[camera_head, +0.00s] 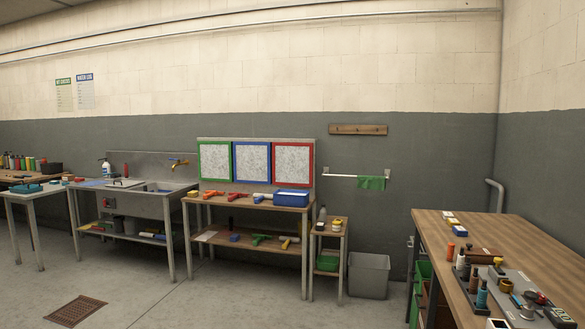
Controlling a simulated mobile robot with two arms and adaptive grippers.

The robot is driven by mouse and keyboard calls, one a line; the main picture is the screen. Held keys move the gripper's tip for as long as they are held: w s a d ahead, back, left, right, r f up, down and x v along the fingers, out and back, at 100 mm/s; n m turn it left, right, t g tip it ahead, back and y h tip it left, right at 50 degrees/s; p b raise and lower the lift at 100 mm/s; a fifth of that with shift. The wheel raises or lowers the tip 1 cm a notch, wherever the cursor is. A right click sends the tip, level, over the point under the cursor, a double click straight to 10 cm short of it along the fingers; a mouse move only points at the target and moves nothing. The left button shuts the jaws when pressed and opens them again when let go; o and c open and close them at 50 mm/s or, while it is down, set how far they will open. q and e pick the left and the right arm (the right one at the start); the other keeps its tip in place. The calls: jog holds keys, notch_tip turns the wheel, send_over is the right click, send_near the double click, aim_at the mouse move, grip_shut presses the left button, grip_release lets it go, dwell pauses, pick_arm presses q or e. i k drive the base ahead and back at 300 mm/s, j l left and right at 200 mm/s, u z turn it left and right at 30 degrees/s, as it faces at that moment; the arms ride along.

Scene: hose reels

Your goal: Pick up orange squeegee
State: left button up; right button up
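A small orange tool (212,194) lies on the top of the wooden bench (256,203) below the three framed panels. It may be the orange squeegee, but it is too small to tell its shape surely. A similar red tool (237,195) lies to its right. Neither of my grippers shows in the head view.
A blue box (292,198) stands at the bench's right end. A steel sink (150,203) is to the left. A small shelf stand (328,258) and a grey bin (369,275) are to the right. A cluttered wooden table (480,232) fills the near right. Floor in front is mostly clear, with a drain grate (76,310).

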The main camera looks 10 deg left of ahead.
aim_at(210, 194)
jog(key=i+j+u, duration=0.25)
jog(key=i+u, duration=0.2)
jog(key=i, duration=0.25)
jog(key=i+j+u, duration=0.1)
jog(key=i+u, duration=0.25)
jog(key=i, duration=2.1)
